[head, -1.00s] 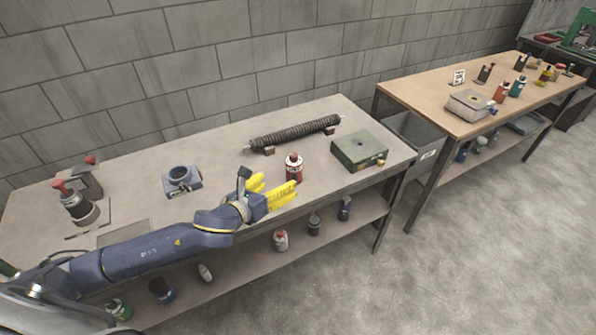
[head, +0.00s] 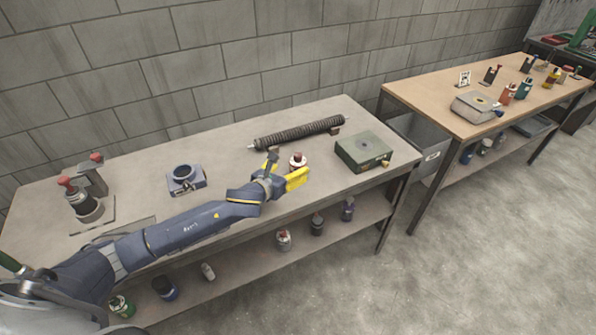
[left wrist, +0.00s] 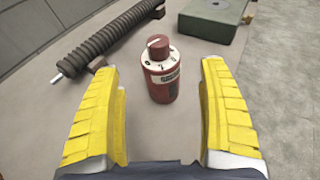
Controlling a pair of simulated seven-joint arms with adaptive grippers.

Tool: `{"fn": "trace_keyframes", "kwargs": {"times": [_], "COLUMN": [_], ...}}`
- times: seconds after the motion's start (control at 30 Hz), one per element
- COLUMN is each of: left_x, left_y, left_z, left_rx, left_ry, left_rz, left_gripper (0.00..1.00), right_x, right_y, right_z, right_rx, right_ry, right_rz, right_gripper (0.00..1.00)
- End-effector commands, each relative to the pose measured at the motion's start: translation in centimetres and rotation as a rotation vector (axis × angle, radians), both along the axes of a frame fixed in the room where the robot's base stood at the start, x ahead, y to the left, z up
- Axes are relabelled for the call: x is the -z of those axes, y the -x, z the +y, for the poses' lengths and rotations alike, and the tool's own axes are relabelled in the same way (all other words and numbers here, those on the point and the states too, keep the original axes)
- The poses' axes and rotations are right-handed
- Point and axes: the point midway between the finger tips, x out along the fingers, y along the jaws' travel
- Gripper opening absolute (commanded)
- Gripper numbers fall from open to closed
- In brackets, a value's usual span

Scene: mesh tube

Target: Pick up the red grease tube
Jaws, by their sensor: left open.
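The red grease tube (left wrist: 162,78) stands upright on the grey table, with a red cap and a white top ring and label. In the left wrist view it stands centred ahead, between the lines of the two yellow fingers. My left gripper (left wrist: 162,120) is open and empty, with a finger on each side and no contact seen. In the head view my left gripper (head: 296,180) hides most of the tube, and only its white and red top (head: 298,160) shows. My right gripper is not in view.
A dark ribbed roller (head: 300,133) lies on supports behind the tube. A green box (head: 363,152) stands to the right. A blue ring fixture (head: 184,178) and a red-topped press-like tool (head: 82,198) are to the left. Several bottles stand on the lower shelf.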

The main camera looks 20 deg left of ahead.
Motion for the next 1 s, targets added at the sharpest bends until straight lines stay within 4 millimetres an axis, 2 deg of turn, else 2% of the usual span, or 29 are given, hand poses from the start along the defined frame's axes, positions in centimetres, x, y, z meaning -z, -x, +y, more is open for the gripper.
{"fn": "trace_keyframes", "kwargs": {"times": [0.23, 0.6, 1.0], "left_x": [0.2, 1.1, 1.4], "left_y": [-1.0, -4.9, -5.5], "left_z": [-0.3, -1.2, -1.3], "left_rx": [0.001, 0.0, 0.0], "left_ry": [0.001, 0.001, 0.0], "left_rz": [0.0, -0.001, 0.0], "left_gripper": [0.77, 0.77, 0.77], "right_x": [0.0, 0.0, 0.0], "right_y": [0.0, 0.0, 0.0], "right_z": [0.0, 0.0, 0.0], "right_rx": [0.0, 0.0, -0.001], "right_ry": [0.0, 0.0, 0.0], "right_rz": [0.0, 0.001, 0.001], "right_gripper": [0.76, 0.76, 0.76]}}
